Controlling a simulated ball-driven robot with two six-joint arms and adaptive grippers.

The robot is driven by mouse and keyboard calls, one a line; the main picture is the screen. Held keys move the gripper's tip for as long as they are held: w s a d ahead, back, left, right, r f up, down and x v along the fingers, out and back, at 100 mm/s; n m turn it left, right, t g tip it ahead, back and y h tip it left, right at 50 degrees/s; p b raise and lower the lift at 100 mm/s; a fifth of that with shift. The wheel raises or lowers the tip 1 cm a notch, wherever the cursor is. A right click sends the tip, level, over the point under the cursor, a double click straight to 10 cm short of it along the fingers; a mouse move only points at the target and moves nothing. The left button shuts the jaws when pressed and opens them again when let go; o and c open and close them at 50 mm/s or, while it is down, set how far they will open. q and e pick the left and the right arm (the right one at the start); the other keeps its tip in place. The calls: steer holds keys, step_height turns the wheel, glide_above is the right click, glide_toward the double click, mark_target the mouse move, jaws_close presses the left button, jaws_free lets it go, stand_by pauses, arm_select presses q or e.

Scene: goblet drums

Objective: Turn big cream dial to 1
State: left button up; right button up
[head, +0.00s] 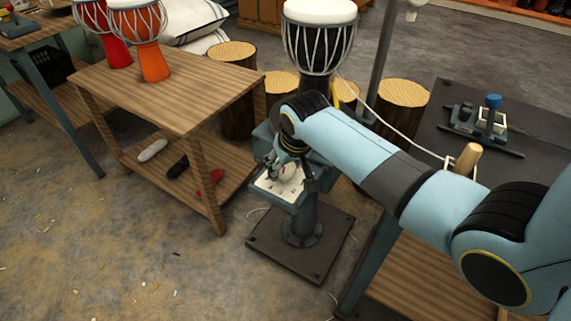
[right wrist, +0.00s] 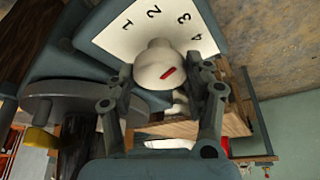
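The big cream dial (right wrist: 152,68) is a rounded knob with a short red mark on its face. It stands on a white plate (right wrist: 105,38) numbered 1, 2, 3 and 4. The red mark slants up and right, roughly in line with the 4. My right gripper (right wrist: 163,74) has one finger on each side of the dial, with small gaps seeming to show; contact is unclear. In the head view the dial (head: 288,172) is partly covered by the right gripper (head: 289,177) above the plate on a grey pedestal. My left gripper is out of view.
A wooden table (head: 165,95) with drums and a lower shelf stands left of the pedestal (head: 302,225). A black drum (head: 318,45) and log stumps (head: 403,95) stand behind. A dark bench (head: 520,140) with tools is at right. Floor at front left is open.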

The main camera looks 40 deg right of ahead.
steer(key=c, duration=0.4)
